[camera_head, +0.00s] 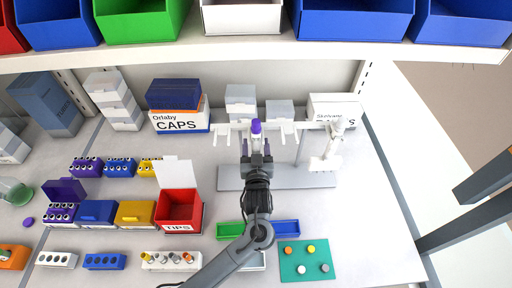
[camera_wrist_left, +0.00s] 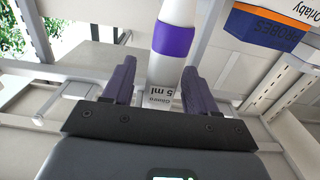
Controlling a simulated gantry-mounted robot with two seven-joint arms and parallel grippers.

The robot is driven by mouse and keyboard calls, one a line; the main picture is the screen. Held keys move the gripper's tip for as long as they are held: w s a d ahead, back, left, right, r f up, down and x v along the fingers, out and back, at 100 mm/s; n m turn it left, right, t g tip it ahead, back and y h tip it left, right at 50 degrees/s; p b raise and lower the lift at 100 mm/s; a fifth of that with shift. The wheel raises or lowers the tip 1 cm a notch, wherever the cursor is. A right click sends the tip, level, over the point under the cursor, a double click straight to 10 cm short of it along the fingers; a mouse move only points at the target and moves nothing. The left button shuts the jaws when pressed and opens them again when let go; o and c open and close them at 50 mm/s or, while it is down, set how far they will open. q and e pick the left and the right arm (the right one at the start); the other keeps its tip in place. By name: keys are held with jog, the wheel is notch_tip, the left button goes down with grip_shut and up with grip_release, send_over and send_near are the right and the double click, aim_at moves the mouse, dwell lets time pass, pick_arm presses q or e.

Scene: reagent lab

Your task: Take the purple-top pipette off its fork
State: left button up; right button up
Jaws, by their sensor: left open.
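The purple-top pipette (camera_head: 256,127) hangs upright on the rack (camera_head: 290,126) at the back of the bench. In the left wrist view its white body with a purple band (camera_wrist_left: 174,40) and a "5 ml" label lies straight ahead, between the lines of the two fingers. My left gripper (camera_head: 256,147) is open and empty, in front of the pipette; it also shows in the left wrist view (camera_wrist_left: 156,85). I cannot tell whether the fingertips reach past the pipette body. The fork under the pipette is mostly hidden. My right gripper is not in view.
A white pipette (camera_head: 331,148) hangs at the rack's right end, above the grey rack base (camera_head: 310,178). Boxes (camera_head: 181,119) stand behind to the left. A red tips box (camera_head: 179,209) with an open lid stands left of my arm. A shelf with bins (camera_head: 250,48) overhangs the back.

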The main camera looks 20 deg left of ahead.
pick_arm(q)
jog(key=c, duration=1)
jog(key=shift+r, duration=0.1)
jog(key=shift+r, duration=0.75)
jog(key=b+v, duration=0.1)
jog(key=v, duration=1.7)
jog(key=o, duration=0.3)
grip_shut()
